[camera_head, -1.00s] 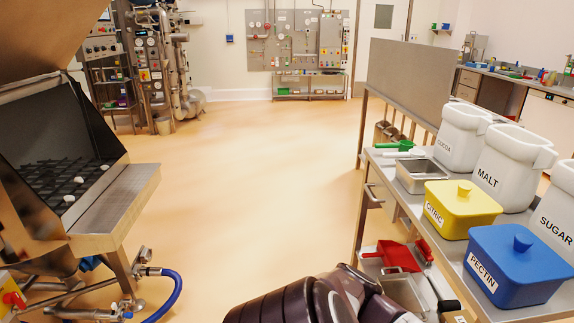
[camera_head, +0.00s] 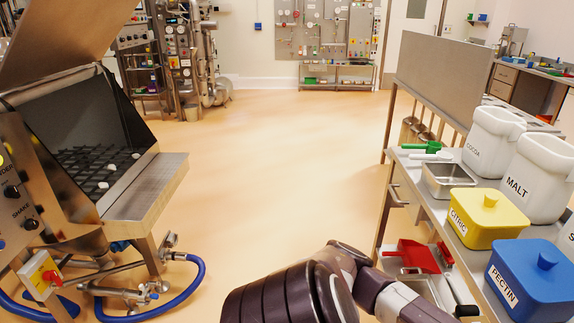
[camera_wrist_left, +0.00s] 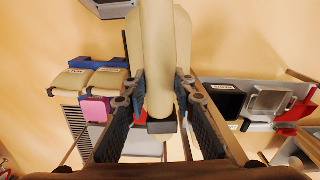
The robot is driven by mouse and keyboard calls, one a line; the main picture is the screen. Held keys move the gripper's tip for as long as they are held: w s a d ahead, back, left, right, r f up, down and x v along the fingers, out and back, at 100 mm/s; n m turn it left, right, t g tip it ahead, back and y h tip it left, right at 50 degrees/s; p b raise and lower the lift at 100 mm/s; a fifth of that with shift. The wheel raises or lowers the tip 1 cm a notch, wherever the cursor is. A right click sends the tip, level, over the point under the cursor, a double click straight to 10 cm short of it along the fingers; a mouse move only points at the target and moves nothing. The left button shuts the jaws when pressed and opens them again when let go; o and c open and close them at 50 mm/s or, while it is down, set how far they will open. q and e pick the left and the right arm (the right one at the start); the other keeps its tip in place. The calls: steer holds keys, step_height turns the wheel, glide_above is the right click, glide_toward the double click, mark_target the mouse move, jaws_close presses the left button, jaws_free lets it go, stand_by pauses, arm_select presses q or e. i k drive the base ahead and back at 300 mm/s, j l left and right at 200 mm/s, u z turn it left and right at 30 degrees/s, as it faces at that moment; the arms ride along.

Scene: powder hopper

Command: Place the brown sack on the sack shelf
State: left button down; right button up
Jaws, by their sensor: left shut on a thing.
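In the left wrist view my left gripper (camera_wrist_left: 163,158) has its two dark fingers spread around a brown surface at the bottom edge. This brown surface appears to be the brown sack (camera_wrist_left: 172,173); only a strip of it shows and the rest is cut off. The gripper looks shut on it, held above the floor. Neither gripper shows in the head view, and my right gripper is in neither view. I cannot surely pick out the sack shelf in either view.
In the head view a steel hopper (camera_head: 155,190) with a grate stands left, with a blue hose (camera_head: 195,285) below. A bench right holds a yellow bin (camera_head: 488,220), a blue bin (camera_head: 535,285) and white bins (camera_head: 492,140). Open floor (camera_head: 270,150) lies between.

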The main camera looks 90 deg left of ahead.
mark_target(154, 177)
steer(key=u, duration=0.5)
steer(key=j+u, duration=0.1)
steer(key=u, duration=0.4)
steer(key=j+u, duration=0.1)
steer(key=u, duration=0.85)
steer(key=i+j+u, duration=0.1)
steer(key=u, duration=0.25)
steer(key=i+j+u, duration=0.15)
steer(key=u, duration=0.2)
steer(key=i+j+u, duration=0.1)
steer(key=u, duration=0.25)
steer(key=i+j+u, duration=0.25)
steer(key=i, duration=0.25)
steer(key=i+u, duration=0.2)
steer(key=i, duration=0.3)
